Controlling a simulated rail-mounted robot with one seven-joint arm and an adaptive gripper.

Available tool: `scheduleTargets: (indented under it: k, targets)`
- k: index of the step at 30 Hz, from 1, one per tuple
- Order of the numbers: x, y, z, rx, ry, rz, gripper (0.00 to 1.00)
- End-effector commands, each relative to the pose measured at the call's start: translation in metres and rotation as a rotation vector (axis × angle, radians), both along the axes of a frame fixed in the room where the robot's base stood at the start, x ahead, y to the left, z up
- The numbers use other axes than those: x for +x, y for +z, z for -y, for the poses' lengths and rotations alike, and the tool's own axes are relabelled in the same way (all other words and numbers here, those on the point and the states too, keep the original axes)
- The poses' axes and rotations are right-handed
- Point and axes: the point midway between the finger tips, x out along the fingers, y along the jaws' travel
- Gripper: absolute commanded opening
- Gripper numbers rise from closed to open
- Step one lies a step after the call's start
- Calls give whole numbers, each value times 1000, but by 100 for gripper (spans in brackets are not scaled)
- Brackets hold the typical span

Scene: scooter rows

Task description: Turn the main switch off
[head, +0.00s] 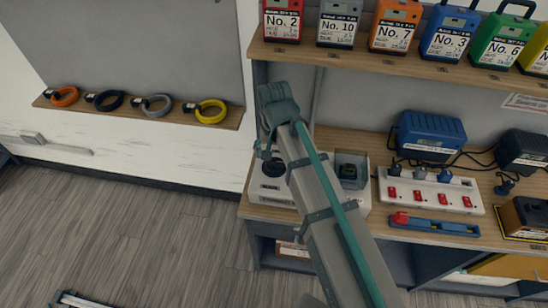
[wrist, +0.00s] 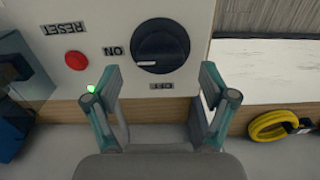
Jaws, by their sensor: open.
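The main switch is a black rotary knob (wrist: 160,46) on a white panel (wrist: 205,12). In the wrist view it shows upside down, with an ON label (wrist: 113,50) to its left and an OFF label (wrist: 161,86) below it. The knob's white mark points left, toward the ON side. My gripper (wrist: 158,73) is open, its two fingers apart below and to either side of the knob, with nothing between them. In the head view my gripper (head: 277,108) is over the switch box (head: 362,196), and my arm hides part of it; the dark knob (head: 272,167) shows beside the arm.
A red RESET button (wrist: 76,61) and a lit green lamp (wrist: 91,88) are left of the knob in the wrist view. A power strip (head: 430,190) and a blue charger (head: 432,137) stand right of the box. A shelf (head: 350,57) with numbered battery packs runs above.

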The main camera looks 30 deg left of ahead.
Motion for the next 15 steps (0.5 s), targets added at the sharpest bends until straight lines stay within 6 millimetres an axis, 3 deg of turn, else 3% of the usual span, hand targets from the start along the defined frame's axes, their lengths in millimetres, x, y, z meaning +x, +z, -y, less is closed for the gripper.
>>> scheduleTargets:
  k: [6, 15]
  targets:
    - [0, -22, 0, 0, 0, -1, 83]
    - [0, -30, 0, 0, -1, 1, 83]
